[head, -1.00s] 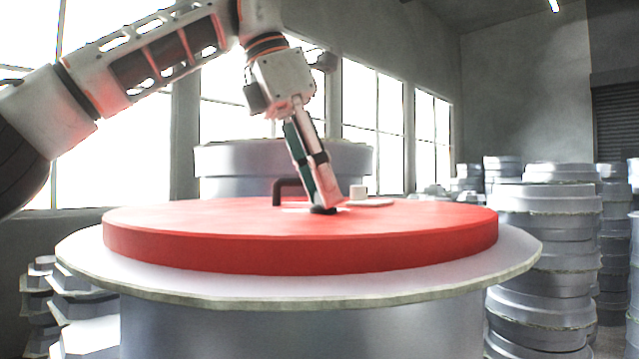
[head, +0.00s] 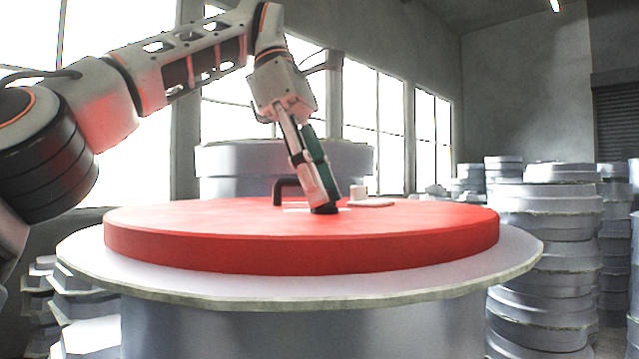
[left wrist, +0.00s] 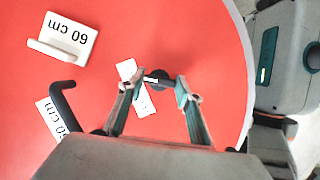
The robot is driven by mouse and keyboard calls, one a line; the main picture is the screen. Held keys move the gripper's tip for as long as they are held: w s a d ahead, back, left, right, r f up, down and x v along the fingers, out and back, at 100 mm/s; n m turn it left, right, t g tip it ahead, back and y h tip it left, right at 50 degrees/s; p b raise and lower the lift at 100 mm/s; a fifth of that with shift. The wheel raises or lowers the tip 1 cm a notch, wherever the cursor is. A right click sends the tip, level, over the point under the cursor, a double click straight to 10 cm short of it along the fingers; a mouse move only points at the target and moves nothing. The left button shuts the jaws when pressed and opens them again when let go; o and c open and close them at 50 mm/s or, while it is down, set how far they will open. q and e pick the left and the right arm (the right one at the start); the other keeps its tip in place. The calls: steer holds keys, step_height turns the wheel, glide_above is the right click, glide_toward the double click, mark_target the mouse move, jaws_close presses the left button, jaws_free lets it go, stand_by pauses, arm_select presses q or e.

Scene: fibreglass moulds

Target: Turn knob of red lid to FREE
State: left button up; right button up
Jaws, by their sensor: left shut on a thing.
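The red lid (head: 200,222) lies flat on a pale round mould. A small dark knob (head: 323,211) stands on top of it, largely covered by my left gripper (head: 325,200), which reaches down steeply from above. In the left wrist view the dark knob (left wrist: 161,77) lies between the two fingertips (left wrist: 158,88), and my left gripper is shut on it. A short dark bar on the knob points left in that view. A white label strip (left wrist: 143,101) lies beside the knob, partly behind the left finger; its lettering is not readable. My right gripper is not in view.
A black bar handle (head: 280,187) stands on the lid left of the gripper. Stacked grey moulds (head: 545,235) stand at the right; another is behind.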

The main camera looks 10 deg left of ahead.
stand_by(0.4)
arm_select(q)
steer(key=o, duration=1.1)
